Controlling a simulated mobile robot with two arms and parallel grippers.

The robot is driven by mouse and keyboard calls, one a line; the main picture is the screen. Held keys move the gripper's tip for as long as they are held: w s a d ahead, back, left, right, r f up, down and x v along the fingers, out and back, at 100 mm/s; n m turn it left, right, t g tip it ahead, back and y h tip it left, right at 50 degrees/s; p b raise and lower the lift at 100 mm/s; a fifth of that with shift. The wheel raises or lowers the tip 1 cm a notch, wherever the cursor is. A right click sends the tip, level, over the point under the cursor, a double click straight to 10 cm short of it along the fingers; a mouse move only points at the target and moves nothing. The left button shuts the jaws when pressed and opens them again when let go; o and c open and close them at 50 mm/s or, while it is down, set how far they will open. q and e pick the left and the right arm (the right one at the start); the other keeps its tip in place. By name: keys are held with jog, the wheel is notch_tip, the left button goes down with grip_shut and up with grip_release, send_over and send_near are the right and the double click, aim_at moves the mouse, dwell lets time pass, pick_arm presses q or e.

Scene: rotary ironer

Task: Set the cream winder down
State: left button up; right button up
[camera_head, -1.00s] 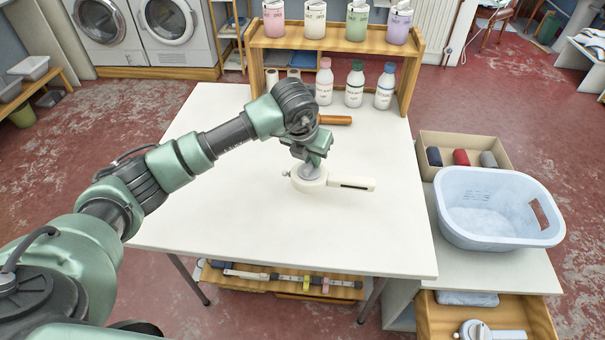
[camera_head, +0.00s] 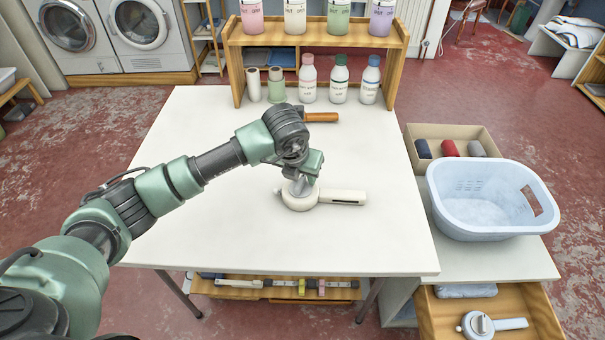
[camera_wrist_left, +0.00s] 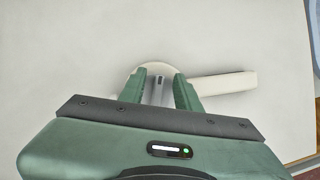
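The cream winder (camera_head: 299,201) is a round disc with a straight handle pointing right. It is over the middle of the white table (camera_head: 215,225), level and low, resting on the top or just above it; I cannot tell which. My left gripper (camera_head: 301,186) comes down from above onto its grey knob. In the left wrist view the two green fingers (camera_wrist_left: 160,88) stand on either side of the knob, with the cream handle (camera_wrist_left: 225,83) showing to the right. The fingers hide part of the disc. My right gripper is not in view.
A wooden shelf (camera_head: 318,40) with bottles stands at the table's back, near an orange-brown handle (camera_head: 321,117). To the right are a laundry basket (camera_head: 490,215), a box of rolls (camera_head: 450,135) and an open drawer with a grey-blue winder (camera_head: 490,325). The table front is clear.

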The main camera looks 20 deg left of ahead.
pick_arm(q)
jog(key=v, duration=1.2)
jog(key=shift+s, duration=0.1)
